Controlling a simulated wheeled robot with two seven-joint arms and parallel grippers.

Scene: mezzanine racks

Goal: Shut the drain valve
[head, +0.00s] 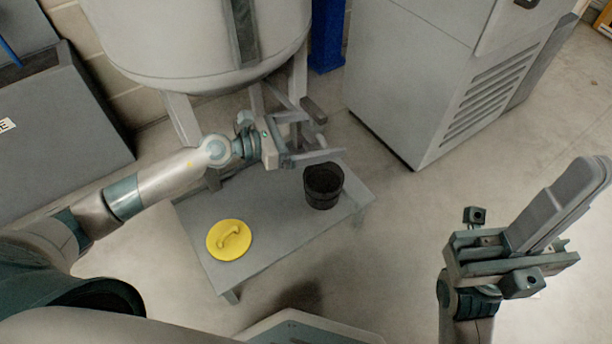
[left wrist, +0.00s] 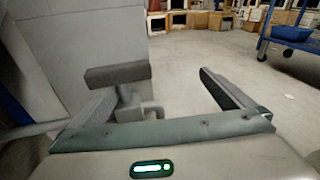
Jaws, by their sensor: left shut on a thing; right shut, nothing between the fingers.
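The drain valve sits below the pale tank (head: 190,45). Its dark grey lever (head: 314,110) sticks out beside my left gripper (head: 322,138). In the left wrist view the lever (left wrist: 118,74) shows as a dark bar near the left finger, with a grey pipe piece (left wrist: 152,110) under it. My left gripper (left wrist: 165,92) is shut on the valve lever; the exact contact is hard to see. My right gripper (head: 585,185) is shut and empty, off to the right over the floor.
A low grey platform (head: 275,240) stands under the tank. A black bucket (head: 323,187) and a yellow lid with a handle (head: 229,240) are on it. A grey cabinet (head: 415,80) stands at the back right. The floor between cabinet and right gripper is clear.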

